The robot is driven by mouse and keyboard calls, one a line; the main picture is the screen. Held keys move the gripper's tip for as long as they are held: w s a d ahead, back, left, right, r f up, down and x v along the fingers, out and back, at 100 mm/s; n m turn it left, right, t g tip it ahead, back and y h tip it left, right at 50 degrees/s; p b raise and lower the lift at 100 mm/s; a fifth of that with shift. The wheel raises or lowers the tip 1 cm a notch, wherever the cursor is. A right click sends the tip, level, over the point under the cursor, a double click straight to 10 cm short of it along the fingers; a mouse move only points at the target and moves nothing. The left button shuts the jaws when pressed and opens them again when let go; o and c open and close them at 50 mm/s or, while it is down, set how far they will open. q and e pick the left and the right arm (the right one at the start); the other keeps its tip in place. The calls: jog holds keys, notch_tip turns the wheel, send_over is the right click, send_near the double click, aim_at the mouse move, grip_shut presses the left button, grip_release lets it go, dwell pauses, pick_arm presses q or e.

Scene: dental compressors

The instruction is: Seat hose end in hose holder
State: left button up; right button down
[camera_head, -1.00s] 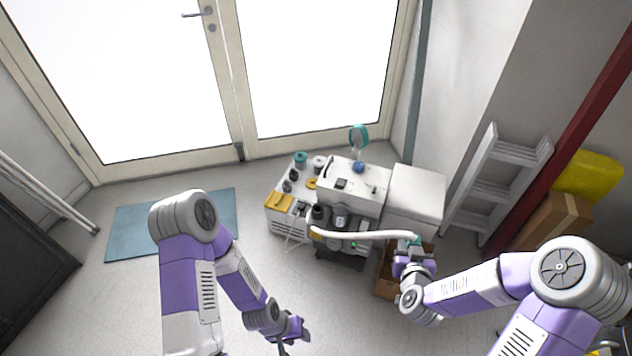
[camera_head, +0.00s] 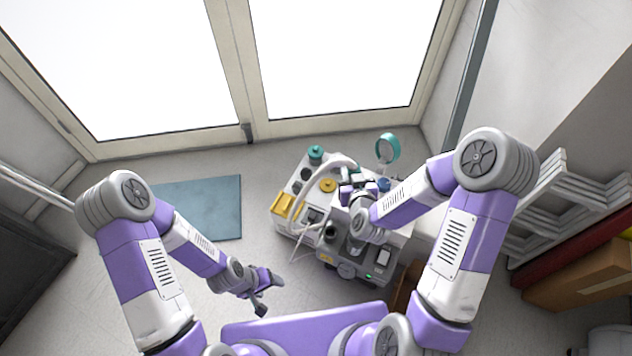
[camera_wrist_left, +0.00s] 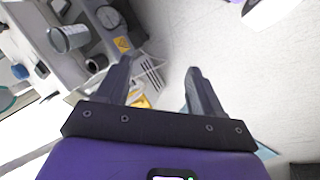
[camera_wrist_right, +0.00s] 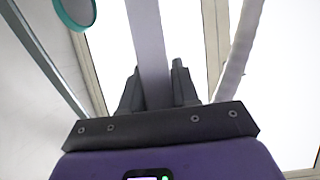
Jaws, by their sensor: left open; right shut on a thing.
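The white hose (camera_head: 340,162) curves over the compressor cart, close to my right gripper (camera_head: 354,180). In the right wrist view, my right gripper (camera_wrist_right: 157,70) is shut on a pale straight piece (camera_wrist_right: 150,40), which looks like the hose end. A white ribbed length of hose (camera_wrist_right: 238,50) hangs to its right. The gripper hides the grip in the head view. I cannot tell which part is the hose holder. My left gripper (camera_head: 271,296) is open and empty, low over the floor left of the cart. It also shows open in the left wrist view (camera_wrist_left: 158,68).
The compressor cart (camera_head: 378,258) carries a teal ring on a stand (camera_head: 388,148), a teal-topped jar (camera_head: 315,153) and a yellow piece (camera_head: 283,206). A blue mat (camera_head: 205,205) lies on the floor at left.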

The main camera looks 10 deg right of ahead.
pick_arm(q)
jog(key=o, duration=0.6)
jog(key=shift+w+f+b, duration=0.25)
jog(key=shift+f+b, duration=0.8)
jog(key=shift+f, duration=0.1)
jog(key=shift+c, duration=0.2)
notch_tip(320, 180, down, 6)
jog(key=b, duration=0.6)
pick_arm(e)
jog(key=a+f+m+h, duration=0.1)
jog(key=f+m+h, duration=0.1)
jog(key=f, duration=0.9)
jog(key=w+a+f+m+h, duration=0.1)
jog(key=a+f+m+h, duration=0.1)
jog(key=f, duration=1)
jog(key=shift+a+g+h, duration=0.25)
jog(key=shift+g+h, duration=0.15)
jog(key=shift+w+f, duration=0.1)
jog(key=shift+f, duration=0.1)
pick_arm(q)
jog(key=shift+f+b, duration=0.4)
pick_arm(e)
jog(key=shift+f, duration=1.8)
